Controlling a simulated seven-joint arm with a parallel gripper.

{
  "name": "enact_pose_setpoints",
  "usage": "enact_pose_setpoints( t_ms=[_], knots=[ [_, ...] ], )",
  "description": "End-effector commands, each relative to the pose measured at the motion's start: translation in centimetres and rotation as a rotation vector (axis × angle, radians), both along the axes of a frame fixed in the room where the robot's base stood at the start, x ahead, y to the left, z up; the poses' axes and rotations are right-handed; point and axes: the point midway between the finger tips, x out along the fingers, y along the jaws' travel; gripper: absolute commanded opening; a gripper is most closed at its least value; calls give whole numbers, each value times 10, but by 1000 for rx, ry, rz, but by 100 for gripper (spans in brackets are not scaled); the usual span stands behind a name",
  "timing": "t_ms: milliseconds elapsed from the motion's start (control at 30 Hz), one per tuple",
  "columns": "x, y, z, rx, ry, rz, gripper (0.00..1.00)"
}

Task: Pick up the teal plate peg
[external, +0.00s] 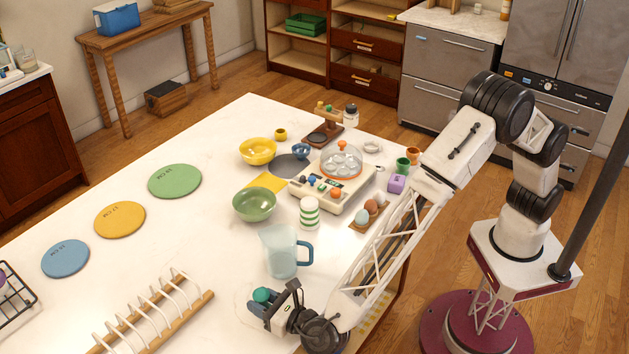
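A round teal peg top (262,295) shows near the front of the white table, right at the end of my gripper. A faint clear disc outline lies on the table around it, and the peg's lower part is hidden. My gripper (270,305) is low over the table at the peg, with dark finger parts beside and in front of it. I cannot tell whether the fingers touch the peg or are closed on it.
A clear pitcher (280,252) with a blue handle stands close behind my gripper. A wooden rack (155,318) with white prongs lies to the left. A green bowl (255,204) and a striped jar (309,213) stand farther back. The table between rack and pitcher is clear.

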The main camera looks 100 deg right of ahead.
Motion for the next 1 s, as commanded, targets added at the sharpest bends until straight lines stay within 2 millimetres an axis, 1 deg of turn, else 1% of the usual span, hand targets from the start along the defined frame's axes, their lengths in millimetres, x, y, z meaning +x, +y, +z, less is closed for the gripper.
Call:
enact_pose_setpoints(
  t_ms=[33,100,133,400,567,767,867,1000],
  knots=[
    [0,0,0,0,0,0,28],
    [0,0,0,0,0,0,17],
    [0,0,0,0,0,0,15],
    [0,0,1,0,0,0,15],
    [0,0,7,0,-1,0,15],
    [0,0,24,2,-3,0,15],
    [0,0,39,1,-2,0,15],
    [-17,-5,37,-1,1,0,15]
  ],
)
